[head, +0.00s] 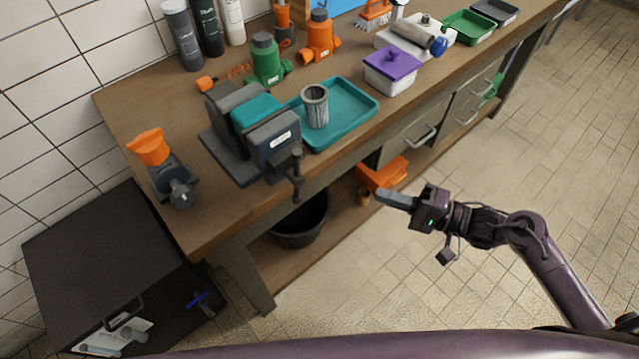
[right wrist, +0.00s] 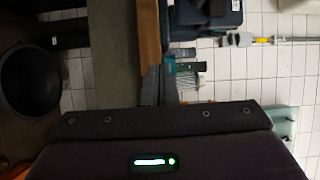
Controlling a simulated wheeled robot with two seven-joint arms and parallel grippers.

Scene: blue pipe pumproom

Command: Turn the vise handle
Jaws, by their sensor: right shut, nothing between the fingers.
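The grey vise (head: 272,142) with teal between its jaws sits on the wooden bench near its front edge. Its dark handle (head: 297,178) hangs upright at the front, just past the bench edge. My right gripper (head: 381,195) is shut and empty, in front of the bench. It is to the right of the handle and apart from it. In the right wrist view its fingers (right wrist: 161,86) show closed together; a dark body at the top there may be the vise, but I cannot tell. My left gripper is not in view.
A teal tray (head: 352,98) with a metal cup (head: 315,106) stands right of the vise. An orange-topped device (head: 165,165) is at left. Below are a black bucket (head: 300,220) and an orange bin (head: 383,174). A dark cabinet (head: 95,260) stands left. Floor at right is clear.

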